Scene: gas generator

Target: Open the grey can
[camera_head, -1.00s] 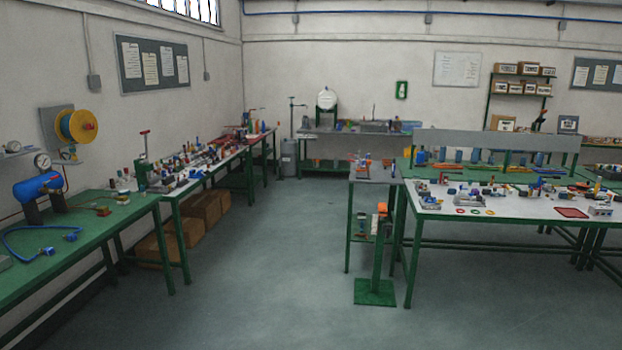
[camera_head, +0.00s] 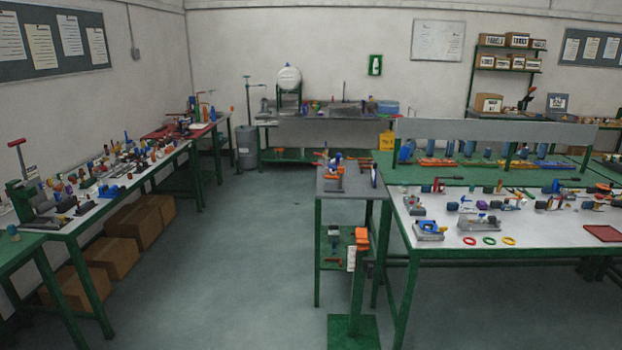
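A grey can (camera_head: 247,147), a cylindrical drum, stands upright on the floor by the back wall, left of the sink bench. It is far off and small in view, and a thin upright pole rises behind or beside it. Whether its lid is open or closed cannot be made out. Neither of my grippers shows in the head view.
Open floor (camera_head: 250,240) runs toward the back wall. A cluttered bench (camera_head: 110,190) with cardboard boxes (camera_head: 135,225) under it lines the left. A small green-legged stand (camera_head: 345,185) and a white-topped table (camera_head: 480,245) stand right. A sink bench (camera_head: 320,128) is at the back.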

